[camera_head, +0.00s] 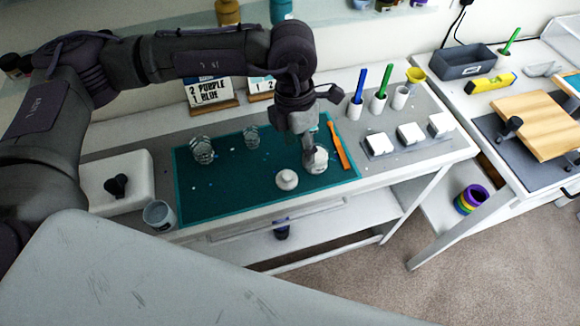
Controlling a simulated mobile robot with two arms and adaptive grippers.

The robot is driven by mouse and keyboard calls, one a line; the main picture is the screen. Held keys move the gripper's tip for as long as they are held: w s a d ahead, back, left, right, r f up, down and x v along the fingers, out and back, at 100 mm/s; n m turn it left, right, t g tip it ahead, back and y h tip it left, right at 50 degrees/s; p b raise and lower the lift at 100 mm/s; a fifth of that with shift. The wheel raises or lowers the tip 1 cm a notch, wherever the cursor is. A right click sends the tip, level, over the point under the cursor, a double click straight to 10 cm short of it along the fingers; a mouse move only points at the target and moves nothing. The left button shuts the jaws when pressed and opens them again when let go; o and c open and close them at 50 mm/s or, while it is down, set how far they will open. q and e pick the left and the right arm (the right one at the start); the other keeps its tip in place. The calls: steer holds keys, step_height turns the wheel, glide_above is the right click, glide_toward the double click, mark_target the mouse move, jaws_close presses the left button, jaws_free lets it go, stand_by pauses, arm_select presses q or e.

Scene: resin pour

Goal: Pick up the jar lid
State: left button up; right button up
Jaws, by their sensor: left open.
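A round white lid with a small raised knob (287,180) lies on the teal mat (225,190), near its front edge. A pale round jar or lid (319,160) stands just right of it, partly hidden by my left gripper. My left gripper (307,155) points down over the mat at this pale round item, with its jaws open. I cannot tell whether the fingers touch the item. My right gripper is not in view.
Two clear glasses (203,150) (251,137) stand on the mat. An orange tool (339,146) lies along its right side. A grey cup (159,215) stands at the front left. White blocks (410,134) and pen holders (378,103) are to the right.

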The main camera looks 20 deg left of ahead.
arm_select(q)
steer(key=a+y, duration=0.1)
steer(key=a, duration=0.1)
steer(key=p, duration=0.3)
glide_above(287, 174)
steer(key=f, duration=0.8)
steer(key=shift+s+d, duration=0.15)
steer(key=shift+d, duration=0.2)
steer(key=shift+f, duration=0.2)
steer(key=f, duration=0.1)
steer(key=f+p, duration=0.2)
steer(key=shift+a+f, duration=0.3)
steer(key=shift+f, duration=0.6)
steer(key=c, duration=0.9)
